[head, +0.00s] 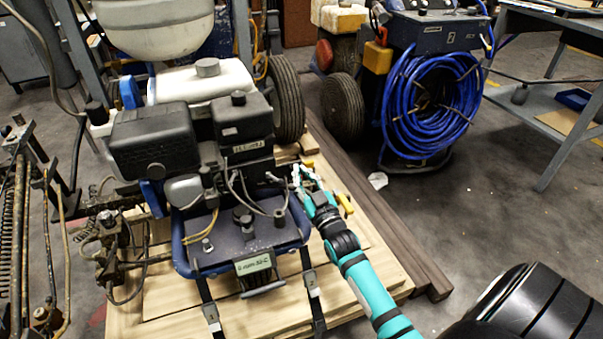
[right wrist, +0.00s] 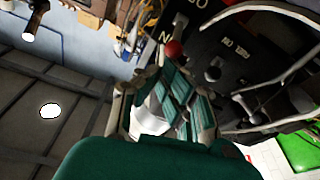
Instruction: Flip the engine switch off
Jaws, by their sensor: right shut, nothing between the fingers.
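The line striper's engine (head: 190,130) is at the left centre of the head view, with a black air-filter box and a black cover. My right gripper (head: 304,178) is at the right side of the engine, shut and empty. In the right wrist view, my right gripper (right wrist: 168,82) points at a dark panel (right wrist: 215,62) with white lettering. A red ball-shaped knob (right wrist: 173,48) stands out from this panel, just beyond the fingertips. I cannot tell whether the fingers touch it. I cannot clearly identify the engine switch or its position. My left gripper is not in view.
The striper stands on a wooden pallet (head: 375,262). A blue hose coil (head: 430,105) hangs on a machine behind it. A metal workbench (head: 545,65) is at the right. The floor between is mostly clear.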

